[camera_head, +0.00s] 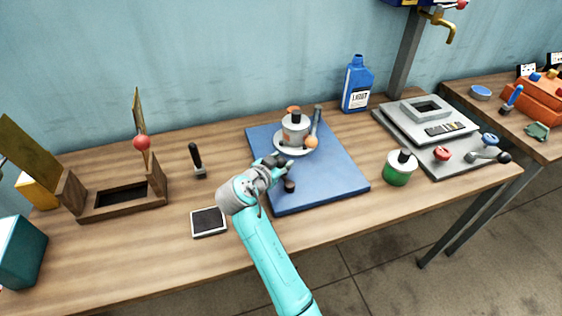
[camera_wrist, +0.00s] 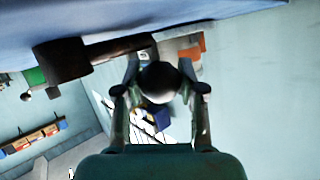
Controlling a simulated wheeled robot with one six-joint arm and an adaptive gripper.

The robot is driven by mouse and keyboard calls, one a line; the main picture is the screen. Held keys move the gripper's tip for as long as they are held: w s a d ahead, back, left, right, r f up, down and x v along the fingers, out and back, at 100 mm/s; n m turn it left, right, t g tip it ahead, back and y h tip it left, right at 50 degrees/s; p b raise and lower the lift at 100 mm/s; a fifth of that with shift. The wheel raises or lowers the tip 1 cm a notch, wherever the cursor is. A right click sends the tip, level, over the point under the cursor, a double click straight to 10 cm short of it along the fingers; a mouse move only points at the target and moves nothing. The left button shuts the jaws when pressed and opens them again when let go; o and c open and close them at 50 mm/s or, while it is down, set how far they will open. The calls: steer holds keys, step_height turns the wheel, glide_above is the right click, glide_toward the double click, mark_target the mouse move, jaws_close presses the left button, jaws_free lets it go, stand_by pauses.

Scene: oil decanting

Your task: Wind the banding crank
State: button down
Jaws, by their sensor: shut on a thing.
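The banding stand is on the blue mat (camera_head: 335,168), with a pale round plate (camera_head: 281,149) carrying a grey can (camera_head: 295,132) with a dark cap and an orange patch. My gripper (camera_head: 276,163) is at the plate's near side, low over the mat. In the wrist view, my gripper (camera_wrist: 160,72) has its fingers on both sides of a dark round knob (camera_wrist: 160,84), which looks like the crank knob. A dark bar with a thick end (camera_wrist: 62,62) shows beside it; its dark end (camera_head: 289,186) also shows in the head view. The crank's joint is hidden.
A wooden-knobbed tool (camera_head: 311,142) lies right of the can. A green-banded pot (camera_head: 398,170) and blue bottle (camera_head: 357,87) stand to the right. A dark-topped pad (camera_head: 208,221), black-handled tool (camera_head: 197,160) and wooden box (camera_head: 122,203) are left. The front table edge is clear.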

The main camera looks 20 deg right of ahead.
steer(key=a+n+t+y, duration=0.1)
steer(key=n+y, duration=0.1)
steer(key=s+a+n+t+y, duration=0.1)
steer(key=n+y, duration=0.1)
steer(key=shift+a+t, duration=0.1)
steer(key=shift+t, duration=0.3)
steer(key=n+y, duration=0.1)
steer(key=a+n+t+y, duration=0.1)
steer(key=n+y, duration=0.1)
steer(key=shift+s+a, duration=0.15)
steer(key=shift+s, duration=0.2)
steer(key=n+y, duration=0.1)
steer(key=s+n+y, duration=0.1)
steer(key=y, duration=0.1)
steer(key=shift+a, duration=0.4)
steer(key=n+y, duration=0.1)
steer(key=s+n+y, duration=0.1)
steer(key=n+y, duration=0.1)
steer(key=s+a+n+y, duration=0.1)
steer(key=y, duration=0.1)
steer(key=shift+n+g, duration=0.3)
steer(key=shift+g, duration=0.1)
steer(key=shift+s+a+n+g+y, duration=0.1)
steer(key=shift+s+n+g+y, duration=0.7)
steer(key=shift+n+y, duration=0.4)
steer(key=shift+s+a+n+g+y, duration=0.1)
steer(key=shift+s+n+g+y, duration=0.5)
steer(key=shift+n+g+y, duration=0.45)
steer(key=shift+n, duration=0.25)
